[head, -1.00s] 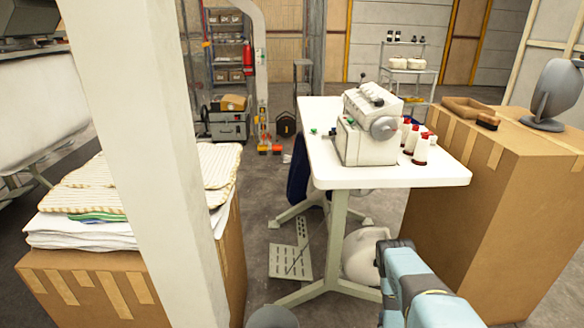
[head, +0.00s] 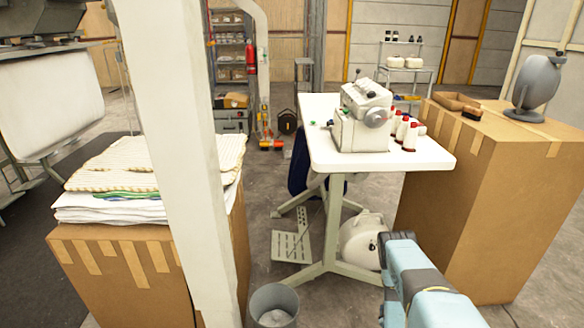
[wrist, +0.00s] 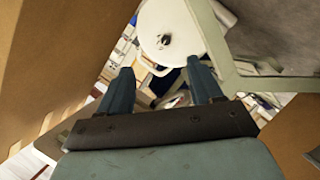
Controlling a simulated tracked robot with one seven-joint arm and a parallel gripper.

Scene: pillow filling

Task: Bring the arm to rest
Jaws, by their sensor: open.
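My arm (head: 420,285) reaches in from the lower right of the head view, blue-grey with dark joints.
A white sewing table (head: 400,160) carries a serger (head: 362,118) and red-topped thread cones (head: 408,130). A cardboard box (head: 490,190) stands to the right. Folded pillow covers (head: 125,165) lie on another box (head: 110,270) at left, behind a white post (head: 185,150). A grey bin (head: 273,305) stands on the floor.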

